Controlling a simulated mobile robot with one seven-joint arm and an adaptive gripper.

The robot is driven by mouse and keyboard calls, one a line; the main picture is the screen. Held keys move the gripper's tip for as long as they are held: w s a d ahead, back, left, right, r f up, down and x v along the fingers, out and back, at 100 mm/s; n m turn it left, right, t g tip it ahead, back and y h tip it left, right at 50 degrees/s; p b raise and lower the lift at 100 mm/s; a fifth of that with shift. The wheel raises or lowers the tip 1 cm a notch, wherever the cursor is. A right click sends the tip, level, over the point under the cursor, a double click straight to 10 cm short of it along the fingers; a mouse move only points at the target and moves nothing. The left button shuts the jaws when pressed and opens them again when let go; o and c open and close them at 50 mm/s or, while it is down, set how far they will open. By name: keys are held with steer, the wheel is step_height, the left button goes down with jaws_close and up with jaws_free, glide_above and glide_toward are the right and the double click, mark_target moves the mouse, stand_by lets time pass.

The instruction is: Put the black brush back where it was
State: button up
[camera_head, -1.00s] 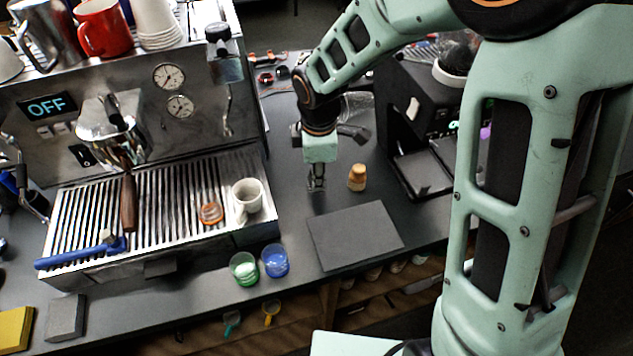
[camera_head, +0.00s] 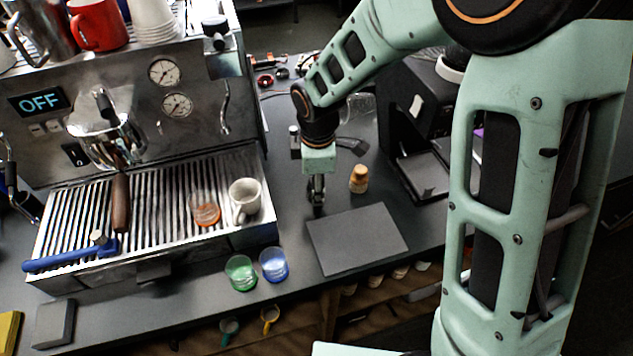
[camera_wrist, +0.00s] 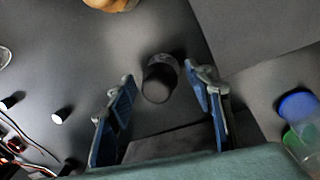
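My gripper (camera_head: 317,203) points down over the dark counter, left of a small wooden-topped object and behind the grey mat. In the wrist view my gripper (camera_wrist: 163,88) is open, with a blue-padded finger on each side. A dark upright cylinder, probably the black brush (camera_wrist: 158,82), stands on the counter between and slightly beyond the fingertips. Gaps show on both sides of it, so it is not gripped. In the head view I cannot make the brush out apart from the dark fingers.
The wooden-topped object (camera_head: 359,180) stands close to the right of my gripper. The grey mat (camera_head: 357,240) lies in front. The espresso machine (camera_head: 150,200) is left, with green (camera_head: 241,273) and blue (camera_head: 273,265) cups before it. A black machine (camera_head: 420,120) stands right.

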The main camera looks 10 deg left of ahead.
step_height(320, 180, up, 12)
steer(key=s, duration=0.2)
steer(key=shift+d, duration=0.2)
steer(key=shift+w, duration=0.1)
stand_by(0.5)
